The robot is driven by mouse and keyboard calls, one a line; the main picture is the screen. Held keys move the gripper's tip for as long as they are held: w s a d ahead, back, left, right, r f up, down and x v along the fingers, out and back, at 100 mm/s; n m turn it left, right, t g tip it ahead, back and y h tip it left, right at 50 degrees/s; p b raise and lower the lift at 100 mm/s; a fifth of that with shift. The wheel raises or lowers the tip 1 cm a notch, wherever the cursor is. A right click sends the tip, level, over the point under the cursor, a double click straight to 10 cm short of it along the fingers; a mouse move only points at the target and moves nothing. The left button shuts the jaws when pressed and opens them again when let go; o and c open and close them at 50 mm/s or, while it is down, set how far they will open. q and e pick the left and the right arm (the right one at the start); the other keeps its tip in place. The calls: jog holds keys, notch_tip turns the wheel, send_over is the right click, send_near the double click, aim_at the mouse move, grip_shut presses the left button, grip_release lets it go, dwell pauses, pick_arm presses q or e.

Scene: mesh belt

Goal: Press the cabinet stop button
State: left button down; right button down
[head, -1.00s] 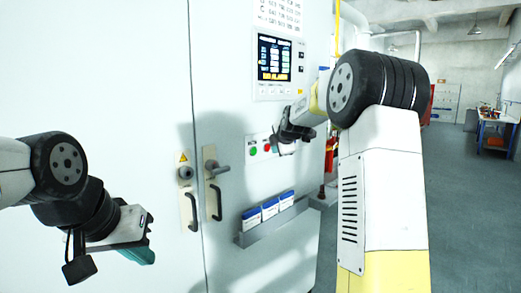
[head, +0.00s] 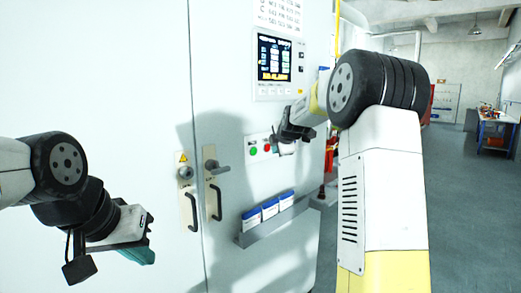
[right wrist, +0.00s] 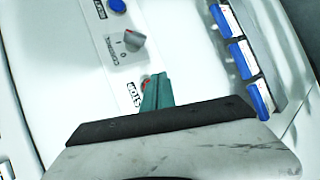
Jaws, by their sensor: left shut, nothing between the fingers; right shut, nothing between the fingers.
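The red stop button (head: 267,148) is on the cabinet's button strip, right of a green button (head: 253,151). In the right wrist view, a sliver of the red button (right wrist: 146,83) shows beside the STOP label (right wrist: 132,95); the fingers hide the rest. My right gripper (right wrist: 157,92) is shut and empty, its teal fingertips over the button's edge. I cannot tell whether they touch it. In the head view the right gripper (head: 281,138) is at the strip, just right of the red button. My left gripper (head: 144,257) is shut and empty, low on the left before the cabinet.
A grey selector knob (right wrist: 133,40) and a blue button (right wrist: 117,6) lie along the same strip. A display (head: 274,60) is above it. A rack (head: 270,229) holding blue-and-white boxes is below. Door handles (head: 217,203) stand out to the left. Open floor lies far right.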

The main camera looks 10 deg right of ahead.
dwell(0.3)
jog(key=shift+w+a, duration=0.25)
jog(key=shift+w, duration=0.1)
jog(key=shift+w+a, duration=0.3)
jog(key=shift+w, duration=0.05)
dwell(0.8)
jog(key=shift+s+d, duration=0.55)
jog(key=shift+s, duration=0.15)
jog(key=s+d, duration=0.1)
jog(key=s, duration=0.1)
jog(key=s+d, duration=0.2)
dwell(0.6)
dwell(0.3)
